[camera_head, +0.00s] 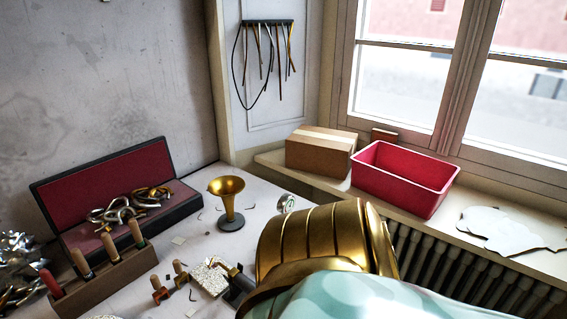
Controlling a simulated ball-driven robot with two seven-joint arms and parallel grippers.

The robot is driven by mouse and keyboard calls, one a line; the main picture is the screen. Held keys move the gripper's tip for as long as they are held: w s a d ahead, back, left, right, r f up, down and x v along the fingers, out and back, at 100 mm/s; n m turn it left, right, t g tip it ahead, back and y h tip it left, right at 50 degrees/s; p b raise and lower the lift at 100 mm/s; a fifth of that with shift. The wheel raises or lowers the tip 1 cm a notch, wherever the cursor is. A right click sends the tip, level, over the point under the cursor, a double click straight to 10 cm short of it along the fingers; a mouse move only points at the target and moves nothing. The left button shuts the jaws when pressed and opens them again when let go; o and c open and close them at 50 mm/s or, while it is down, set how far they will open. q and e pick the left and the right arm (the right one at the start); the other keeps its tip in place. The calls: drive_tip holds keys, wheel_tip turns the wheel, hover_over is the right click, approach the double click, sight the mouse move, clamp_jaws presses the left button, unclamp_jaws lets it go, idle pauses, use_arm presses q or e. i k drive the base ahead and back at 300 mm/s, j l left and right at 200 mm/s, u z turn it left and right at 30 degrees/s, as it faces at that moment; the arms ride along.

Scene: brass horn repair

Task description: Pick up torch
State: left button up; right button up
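I cannot pick out a torch for sure. A small dark item with a brass-coloured bent tube (238,284) lies on the workbench near the front, partly hidden by my gold and teal arm; it may be the torch. A crumpled silvery block (210,278) is just left of it. A brass horn bell (228,190) stands upright on a dark round base farther back. My arm comes in from the lower right and covers the right part of the bench. Neither gripper's fingers can be made out.
An open red-lined case (184,203) holds silvery and brass tubing. In front of it is a wooden rack (104,285) with handled tools. A small round gauge (286,203) stands behind my arm. A cardboard box (320,158) and a red bin (398,196) sit on the windowsill.

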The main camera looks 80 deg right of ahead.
sight(242, 281)
drive_tip(key=k+l+z, duration=0.1)
drive_tip(key=z, duration=1.85)
drive_tip(key=k+l, duration=0.05)
